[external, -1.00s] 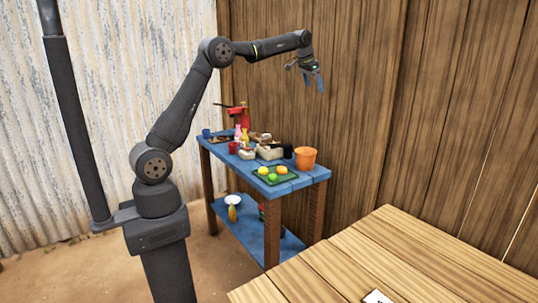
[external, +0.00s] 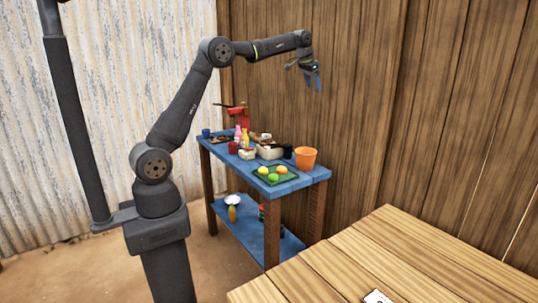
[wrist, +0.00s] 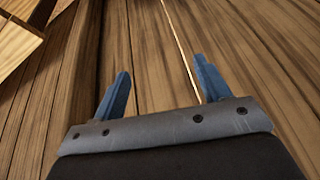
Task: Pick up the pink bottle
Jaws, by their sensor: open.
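The pink bottle (external: 238,133) stands upright on the blue table (external: 310,175), beside a yellow bottle (external: 245,138), in the external view. It is small there, and it does not show in the wrist view. My gripper (external: 313,80) is high above the right part of the table, well apart from the bottle. In the wrist view its two blue fingers (wrist: 160,85) are spread with nothing between them, facing the wooden wall.
Around the bottle stand a red cup (external: 233,147), a red machine (external: 239,115) and a pale box (external: 270,152). A green tray (external: 262,180) with fruit and an orange bucket (external: 306,158) are at right. A wooden table (external: 400,255) stands in front.

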